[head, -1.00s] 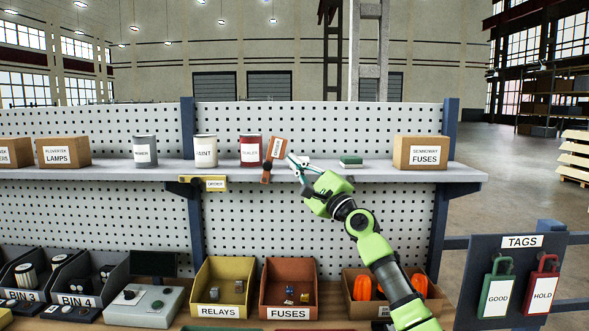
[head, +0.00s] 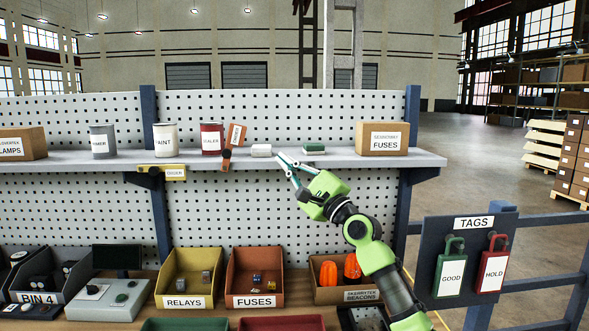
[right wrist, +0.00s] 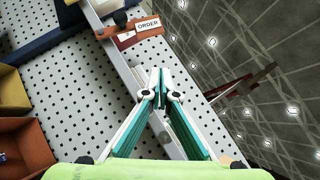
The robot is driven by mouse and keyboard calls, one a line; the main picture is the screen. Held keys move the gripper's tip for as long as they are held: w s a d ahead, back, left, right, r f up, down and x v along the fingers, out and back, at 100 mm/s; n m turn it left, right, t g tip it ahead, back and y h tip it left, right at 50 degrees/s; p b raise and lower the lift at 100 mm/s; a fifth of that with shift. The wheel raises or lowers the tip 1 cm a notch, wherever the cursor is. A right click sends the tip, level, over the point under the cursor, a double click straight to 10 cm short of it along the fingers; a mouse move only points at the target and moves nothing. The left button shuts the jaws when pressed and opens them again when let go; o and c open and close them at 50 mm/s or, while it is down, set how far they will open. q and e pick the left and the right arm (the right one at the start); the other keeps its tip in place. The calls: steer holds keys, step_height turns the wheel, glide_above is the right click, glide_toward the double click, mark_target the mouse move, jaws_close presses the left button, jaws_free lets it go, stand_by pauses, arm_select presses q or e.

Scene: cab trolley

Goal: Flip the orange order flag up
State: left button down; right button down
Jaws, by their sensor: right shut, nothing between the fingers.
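The orange order flag (head: 236,135) stands up at the shelf's front edge, leaning slightly right, its white label facing out. Its dark pivot knob (head: 226,153) sits below it, with a short orange end under that. In the right wrist view the flag (right wrist: 138,33) shows beyond my fingertips, with the word ORDER on it. My right gripper (head: 282,160) is shut and empty, in front of the shelf edge, right of the flag and apart from it. Its fingers meet in the right wrist view (right wrist: 160,75). My left gripper is not in view.
Bins (head: 190,301) stand beneath; a tags board (head: 430,245) is at right.

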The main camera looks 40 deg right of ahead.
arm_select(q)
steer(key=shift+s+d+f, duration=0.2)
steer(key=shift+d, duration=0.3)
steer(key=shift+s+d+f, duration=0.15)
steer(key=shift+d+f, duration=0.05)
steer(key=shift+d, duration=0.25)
arm_select(e)
steer(key=s, duration=0.2)
steer(key=shift+s+d+f, duration=0.25)
steer(key=shift+s+d, duration=0.05)
steer(key=shift+d, duration=0.05)
steer(key=shift+d, duration=0.1)
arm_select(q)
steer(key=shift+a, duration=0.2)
